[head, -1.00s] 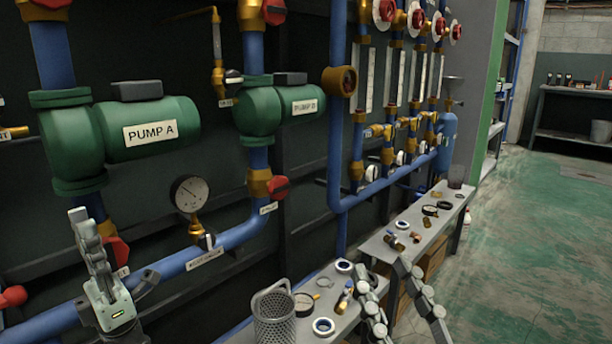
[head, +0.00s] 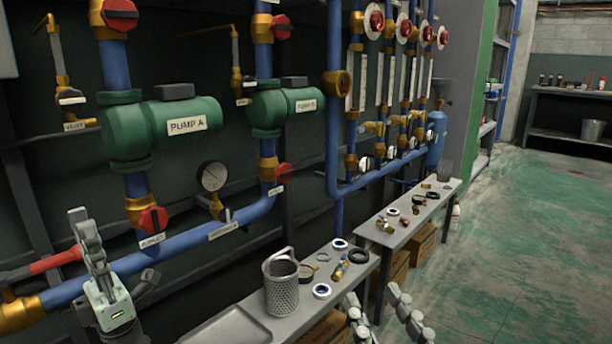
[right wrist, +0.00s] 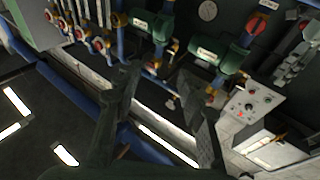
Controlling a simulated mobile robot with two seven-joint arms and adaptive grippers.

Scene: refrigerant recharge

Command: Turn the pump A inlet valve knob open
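The pump A inlet valve knob (head: 152,220) is red. It sits on a brass valve body below the green pump A (head: 187,124), above the horizontal blue pipe, with an inlet label under it. My left gripper (head: 114,245) is in front of the pipe, lower left of the knob in the head view and apart from it. Its fingers are spread and empty. My right gripper (head: 371,293) is low in the head view, near the bench, with fingers apart and nothing between them. Its spread fingers also show in the right wrist view (right wrist: 156,85).
A bench (head: 250,300) at the front carries a mesh basket (head: 281,284) and small fittings. A pressure gauge (head: 212,176) stands right of the knob. A red lever (head: 50,264) lies left of my left gripper. Floor (head: 500,250) is clear at right.

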